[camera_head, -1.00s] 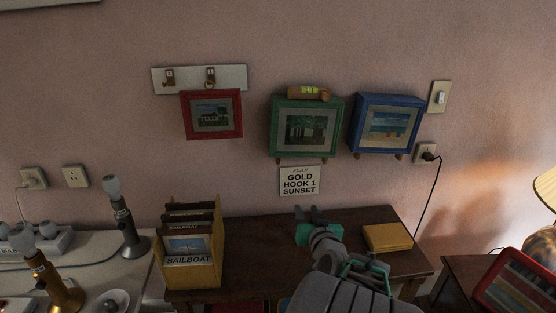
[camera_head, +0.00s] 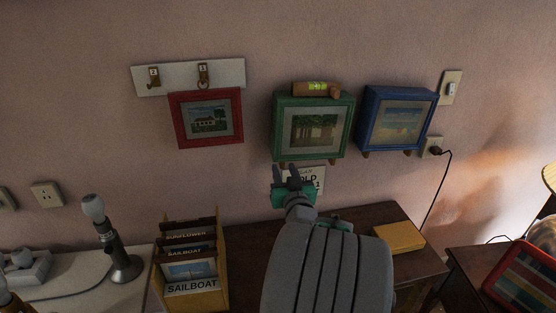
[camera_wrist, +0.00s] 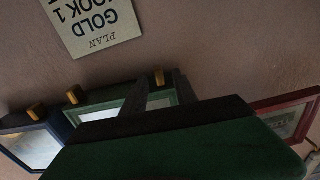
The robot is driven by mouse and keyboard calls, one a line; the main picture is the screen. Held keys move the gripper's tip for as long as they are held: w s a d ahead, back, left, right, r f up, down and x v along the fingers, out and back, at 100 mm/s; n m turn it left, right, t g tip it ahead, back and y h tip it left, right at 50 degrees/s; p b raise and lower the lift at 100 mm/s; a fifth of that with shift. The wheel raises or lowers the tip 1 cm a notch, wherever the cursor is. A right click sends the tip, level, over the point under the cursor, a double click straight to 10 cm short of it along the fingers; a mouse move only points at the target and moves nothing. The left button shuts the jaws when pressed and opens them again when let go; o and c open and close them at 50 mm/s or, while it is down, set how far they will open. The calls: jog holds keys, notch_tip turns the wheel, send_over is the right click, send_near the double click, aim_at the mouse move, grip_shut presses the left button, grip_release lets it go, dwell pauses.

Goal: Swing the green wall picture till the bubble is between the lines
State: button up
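The green wall picture (camera_head: 278,128) hangs in the middle of the wall, between a red and a blue one. A small wooden level (camera_head: 300,89) with a yellow-green vial (camera_head: 317,87) sits on its top edge; I cannot tell where the bubble is against the lines. My gripper (camera_head: 293,171) is open and empty, pointing up just below the picture's lower edge; contact cannot be made out. In the wrist view, which is upside down, the green picture (camera_wrist: 88,107) shows beyond my fingers, with wooden pegs (camera_wrist: 75,95) along its lower edge.
The blue picture (camera_head: 367,122) hangs close on the right, the red picture (camera_head: 180,122) on a hook board (camera_head: 225,73) at left. A paper sign (camera_wrist: 106,22) is below the green one. A cabinet below holds a card box (camera_head: 213,295) and a yellow box (camera_head: 399,237).

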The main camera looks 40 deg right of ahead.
aim_at(283, 166)
jog(key=x, duration=0.4)
jog(key=shift+w+d+p, duration=0.15)
jog(key=shift+w+p, duration=0.05)
jog(key=shift+p, duration=0.1)
jog(key=shift+c, duration=0.5)
grip_shut()
dwell(0.6)
